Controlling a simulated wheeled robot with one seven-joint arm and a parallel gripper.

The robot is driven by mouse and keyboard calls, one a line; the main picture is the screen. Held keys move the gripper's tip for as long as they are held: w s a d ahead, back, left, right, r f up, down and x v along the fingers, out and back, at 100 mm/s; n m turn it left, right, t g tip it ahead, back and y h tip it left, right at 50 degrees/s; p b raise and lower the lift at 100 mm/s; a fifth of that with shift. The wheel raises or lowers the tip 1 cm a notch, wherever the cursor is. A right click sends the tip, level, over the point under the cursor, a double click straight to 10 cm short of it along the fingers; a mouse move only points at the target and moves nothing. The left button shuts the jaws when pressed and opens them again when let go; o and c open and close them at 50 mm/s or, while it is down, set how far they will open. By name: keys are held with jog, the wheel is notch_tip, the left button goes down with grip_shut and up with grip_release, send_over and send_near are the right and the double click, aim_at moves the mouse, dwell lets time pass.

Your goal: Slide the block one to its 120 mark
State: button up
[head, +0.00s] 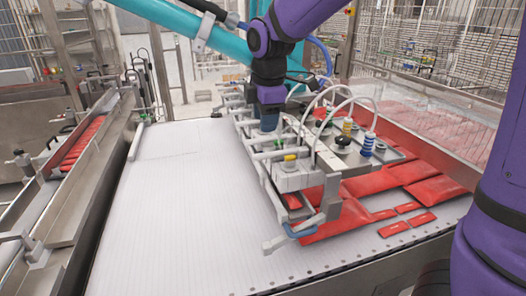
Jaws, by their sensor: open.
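The vacuum picker head (295,178) is a grey metal frame with several clamp blocks and suction parts, above the white table. No scale or 120 mark is readable. My purple arm comes down from the top right, and my gripper (268,122) is open at the left rear part of the picker frame. Its fingertips are small and partly hidden, and I cannot tell whether they touch a block.
Red packs (435,190) lie on the right of the white table (180,200), some under the picker. A teal arm (170,20) crosses behind my arm. Hoses (340,95) arch above the picker. A side conveyor (60,190) runs along the left. The table's left half is clear.

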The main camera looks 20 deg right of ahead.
aim_at(263, 154)
jog(key=f, duration=0.3)
jog(key=w+f, duration=0.1)
jog(key=f, duration=0.3)
jog(key=w+f, duration=0.1)
jog(key=f, duration=0.2)
jog(key=shift+f, duration=0.15)
jog(key=shift+s, duration=0.1)
grip_shut()
